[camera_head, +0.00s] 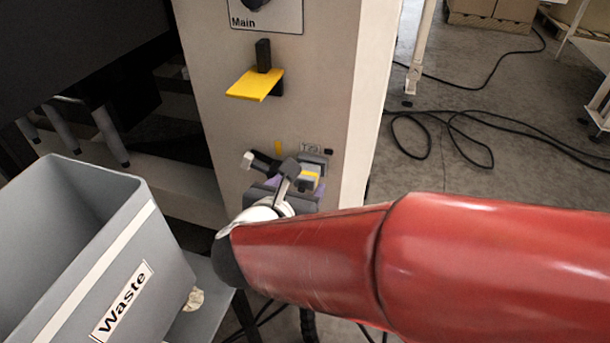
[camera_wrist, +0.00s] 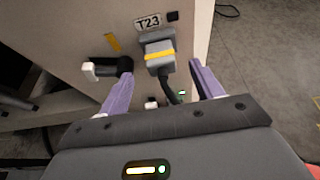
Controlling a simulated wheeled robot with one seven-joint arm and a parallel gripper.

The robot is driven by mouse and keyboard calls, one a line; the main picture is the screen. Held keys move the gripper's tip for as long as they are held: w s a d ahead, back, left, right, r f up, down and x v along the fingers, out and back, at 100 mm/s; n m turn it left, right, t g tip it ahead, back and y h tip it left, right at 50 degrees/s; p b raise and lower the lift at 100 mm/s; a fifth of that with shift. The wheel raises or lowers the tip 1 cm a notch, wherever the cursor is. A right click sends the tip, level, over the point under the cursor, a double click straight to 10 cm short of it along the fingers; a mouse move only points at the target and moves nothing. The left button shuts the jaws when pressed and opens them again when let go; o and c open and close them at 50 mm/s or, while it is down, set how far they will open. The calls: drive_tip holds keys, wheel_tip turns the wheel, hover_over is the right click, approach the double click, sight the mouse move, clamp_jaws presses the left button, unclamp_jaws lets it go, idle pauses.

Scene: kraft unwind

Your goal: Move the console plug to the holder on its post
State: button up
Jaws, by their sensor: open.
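The console plug (camera_wrist: 159,52) is a grey block with a yellow band. It sits against the pale panel below a T23 label, with a dark cable hanging from its lower end. It also shows in the head view (camera_head: 311,178), partly hidden by my gripper. My gripper (camera_wrist: 160,69) is open, its purple fingers on either side of the plug's lower part and cable in the picture. I cannot tell whether they touch it. A yellow ledge with a black upright block (camera_head: 255,84) stands out from the panel higher up; I cannot tell whether this is the holder.
A black lever with a white end (camera_wrist: 104,68) sticks out left of the plug, close to my left finger. A grey Waste bin (camera_head: 122,262) stands at the left. A Main switch plate (camera_head: 283,16) is higher on the panel. Cables (camera_head: 455,128) lie on the floor to the right.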

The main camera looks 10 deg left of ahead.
sight(303, 180)
drive_tip(key=x, duration=0.6)
drive_tip(key=shift+w+f, duration=0.15)
drive_tip(key=shift+w, duration=0.25)
drive_tip(key=shift+c, duration=0.2)
drive_tip(key=c, duration=1.2)
drive_tip(key=shift+s, duration=0.2)
drive_tip(key=shift+s+a+b, duration=0.1)
drive_tip(key=shift+s+b, duration=0.15)
drive_tip(key=shift+s, duration=1.2)
drive_tip(key=shift+s+a+b, duration=0.15)
drive_tip(key=shift+s+b, duration=0.1)
drive_tip(key=shift+s, duration=1.15)
